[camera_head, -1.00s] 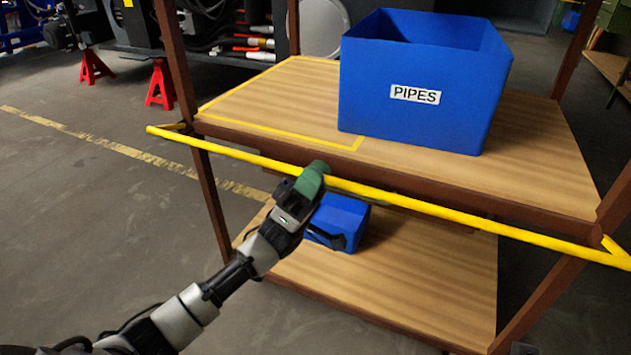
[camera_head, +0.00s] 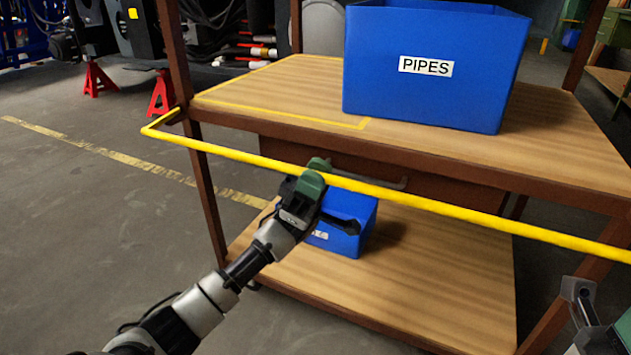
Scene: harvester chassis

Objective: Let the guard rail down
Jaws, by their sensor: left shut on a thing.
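The guard rail (camera_head: 420,196) is a long yellow bar along the front of the upper wooden shelf (camera_head: 270,95). It stands out in front of the shelf edge and looks lower than the tabletop. A short yellow side arm (camera_head: 163,118) joins its left end to the brown post. My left gripper (camera_head: 316,180), with green fingers, is shut around the rail left of its middle. My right gripper (camera_head: 578,290) shows partly at the lower right, below the rail and apart from it. Whether its jaws are open is unclear. The rail's right end is out of frame.
A blue bin labelled PIPES (camera_head: 430,90) stands on the upper shelf. A smaller blue bin (camera_head: 350,222) sits on the lower shelf (camera_head: 430,275), partly hidden by my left gripper. A brown drawer front with a dark handle (camera_head: 385,182) lies behind the rail.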

